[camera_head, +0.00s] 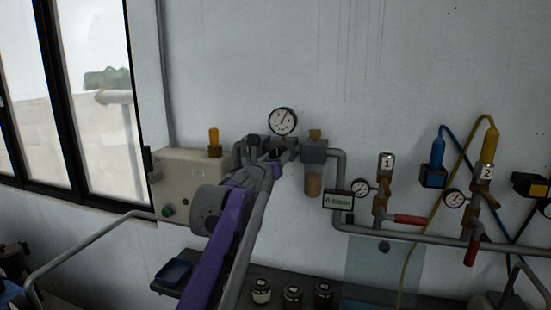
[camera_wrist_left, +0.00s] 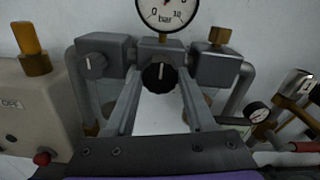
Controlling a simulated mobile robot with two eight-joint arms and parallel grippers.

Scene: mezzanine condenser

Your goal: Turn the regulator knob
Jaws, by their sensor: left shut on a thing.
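The black regulator knob (camera_wrist_left: 159,77) shows in the left wrist view, below the round pressure gauge (camera_wrist_left: 168,8). It sits on the front of the grey regulator body (camera_wrist_left: 160,50) and has a pale mark at its top. My left gripper (camera_wrist_left: 159,82) is shut on the knob, with one finger on each side of it. In the head view my left gripper (camera_head: 268,158) reaches the regulator just below the gauge (camera_head: 283,121) and largely covers the knob. My right gripper is in neither view.
A beige box (camera_head: 182,180) with a green button stands left of the regulator. A filter bowl (camera_head: 314,184), pipes, small gauges and valves with red handles (camera_head: 411,219) lie to the right. Several jars (camera_head: 292,296) stand on the shelf below.

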